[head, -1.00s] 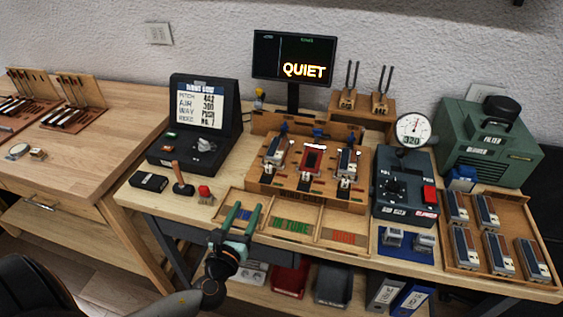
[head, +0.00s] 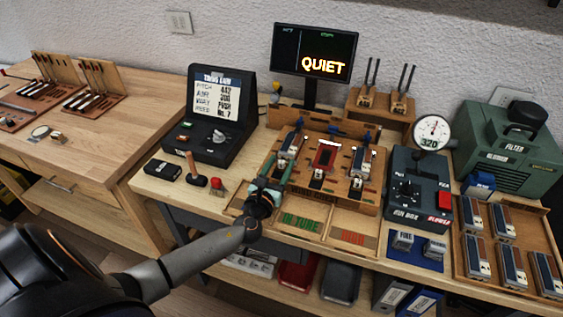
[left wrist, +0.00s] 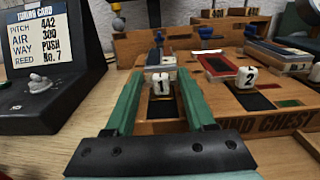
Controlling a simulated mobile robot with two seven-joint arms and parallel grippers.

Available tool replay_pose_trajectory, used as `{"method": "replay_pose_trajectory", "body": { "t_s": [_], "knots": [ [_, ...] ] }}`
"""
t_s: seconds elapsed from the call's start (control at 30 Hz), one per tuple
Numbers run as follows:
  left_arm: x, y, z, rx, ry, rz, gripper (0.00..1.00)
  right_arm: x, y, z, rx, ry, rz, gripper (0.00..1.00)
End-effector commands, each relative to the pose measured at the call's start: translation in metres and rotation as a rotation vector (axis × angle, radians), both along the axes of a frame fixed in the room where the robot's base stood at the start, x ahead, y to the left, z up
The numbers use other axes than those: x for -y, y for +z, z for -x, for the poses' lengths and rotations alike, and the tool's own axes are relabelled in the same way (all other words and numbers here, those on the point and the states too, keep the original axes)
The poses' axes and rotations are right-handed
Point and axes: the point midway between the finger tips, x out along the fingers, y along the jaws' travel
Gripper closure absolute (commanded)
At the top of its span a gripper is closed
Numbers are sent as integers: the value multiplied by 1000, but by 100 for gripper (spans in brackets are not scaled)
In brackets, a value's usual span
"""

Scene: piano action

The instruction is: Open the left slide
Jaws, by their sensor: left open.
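The left slide's white knob marked 1 (left wrist: 161,85) stands at the front of the wind chest (left wrist: 140,127), before a blue and grey reed block. My left gripper (left wrist: 157,74) is open, with its two green fingers on either side of the knob in the left wrist view. I cannot tell whether they touch it. In the head view my left gripper (head: 275,170) is at the left front of the wind chest (head: 318,193), and the arm partly hides that corner. A second knob marked 2 (left wrist: 249,77) stands to the right. My right gripper is not in view.
A tuning card box (head: 222,118) stands left of the chest. A dark air box (head: 407,211) with a gauge (head: 432,131) stands to its right. A shallow divided tray (head: 341,219) lies in front. A monitor (head: 315,53) reading QUIET stands behind.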

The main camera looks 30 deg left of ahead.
Motion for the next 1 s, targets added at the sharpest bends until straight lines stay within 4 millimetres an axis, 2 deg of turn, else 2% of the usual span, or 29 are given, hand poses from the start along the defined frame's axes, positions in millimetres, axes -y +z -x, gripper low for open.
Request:
{"method": "replay_pose_trajectory", "body": {
  "t_s": [0.13, 0.47, 0.9, 1.0],
  "knots": [
    [-2, 0, -10, 0, 0, 0, 45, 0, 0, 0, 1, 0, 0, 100],
    [-2, 0, -12, -1, -1, 0, 45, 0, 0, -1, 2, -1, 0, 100],
    [-3, 0, -12, 0, 0, 0, 94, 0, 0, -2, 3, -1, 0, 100],
    [-3, 0, -12, 0, 0, 0, 100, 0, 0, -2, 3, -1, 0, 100]
  ]
}}
